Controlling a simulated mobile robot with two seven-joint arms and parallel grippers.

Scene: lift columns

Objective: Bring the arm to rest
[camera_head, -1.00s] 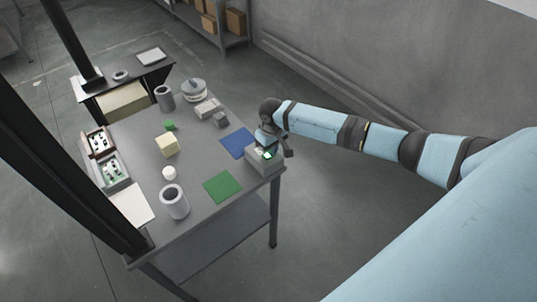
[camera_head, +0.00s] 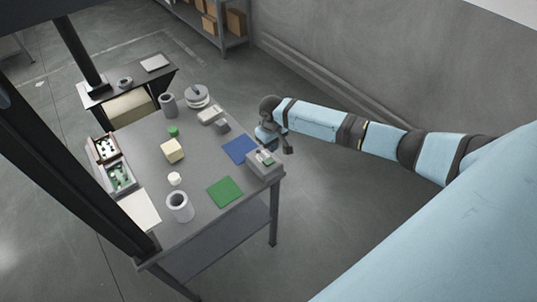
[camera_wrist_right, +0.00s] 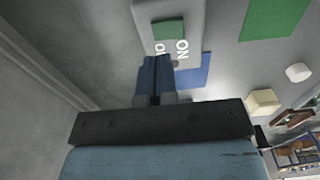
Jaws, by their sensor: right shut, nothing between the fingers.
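My right arm comes in from the right in the head view. My right gripper (camera_head: 268,139) hangs by the table's right edge, just behind a small grey box (camera_head: 265,163) with a green panel on top. In the wrist view my right gripper (camera_wrist_right: 156,72) shows its fingers closed together and empty. The grey box (camera_wrist_right: 142,12), with white lettering, lies ahead of the fingertips there. I cannot tell the exact gap between them. My left gripper is not in view.
A dark column stands at the left. Floor right of the table is clear.

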